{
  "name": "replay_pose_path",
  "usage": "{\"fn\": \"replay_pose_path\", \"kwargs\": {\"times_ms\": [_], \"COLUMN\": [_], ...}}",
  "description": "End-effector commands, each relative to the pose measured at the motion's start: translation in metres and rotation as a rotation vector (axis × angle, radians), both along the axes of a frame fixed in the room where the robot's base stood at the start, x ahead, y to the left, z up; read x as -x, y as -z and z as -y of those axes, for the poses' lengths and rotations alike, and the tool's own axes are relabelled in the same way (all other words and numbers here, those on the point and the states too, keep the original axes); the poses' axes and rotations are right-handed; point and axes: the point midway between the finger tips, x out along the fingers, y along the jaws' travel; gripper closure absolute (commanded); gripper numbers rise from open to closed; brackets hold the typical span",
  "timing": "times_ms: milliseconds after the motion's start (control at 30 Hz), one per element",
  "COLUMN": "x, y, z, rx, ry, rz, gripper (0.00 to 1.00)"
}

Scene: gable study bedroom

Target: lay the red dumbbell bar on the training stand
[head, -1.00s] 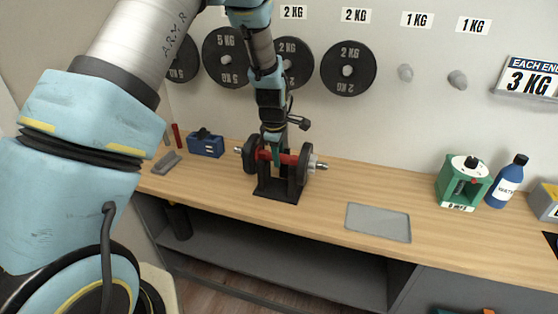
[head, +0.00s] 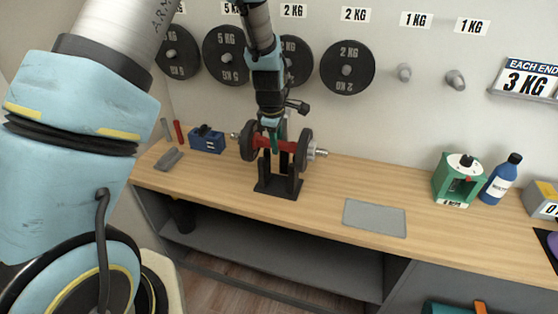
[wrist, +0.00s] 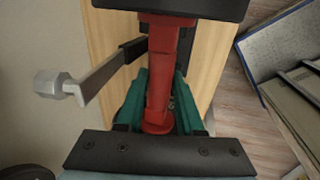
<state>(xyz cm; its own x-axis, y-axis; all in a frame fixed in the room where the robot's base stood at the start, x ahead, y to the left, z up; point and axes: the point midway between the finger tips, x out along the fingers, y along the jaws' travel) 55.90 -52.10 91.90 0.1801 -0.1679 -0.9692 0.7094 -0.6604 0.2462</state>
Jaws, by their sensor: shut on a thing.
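The red dumbbell bar (head: 287,146) carries a dark round plate at each side and silver ends. It is roughly level over the black training stand (head: 277,187) on the bench. My gripper (head: 272,140) comes down from above and is shut on the middle of the bar. In the wrist view, the red bar (wrist: 161,70) runs between the teal fingers of my gripper (wrist: 160,92). The bar looks a little above the stand's uprights, but the plates hide the contact, so I cannot tell whether they touch.
A blue box (head: 207,140) stands left of the stand on the wooden bench (head: 335,180). A grey mat (head: 375,218) lies to the right; a green device (head: 458,178) and blue bottle (head: 502,180) stand farther right. Weight plates (head: 347,68) hang on the wall behind.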

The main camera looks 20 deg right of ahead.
Motion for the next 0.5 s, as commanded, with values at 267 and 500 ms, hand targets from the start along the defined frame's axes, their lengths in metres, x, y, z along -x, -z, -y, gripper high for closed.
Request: {"fn": "replay_pose_path", "kwargs": {"times_ms": [267, 500], "x": [0.022, 0.041], "y": [-0.001, -0.002], "z": [-0.021, -0.039], "rx": [0.002, 0.003], "ry": [-0.001, 0.0], "rz": [0.002, 0.003], "gripper": [1.0, 1.0]}}
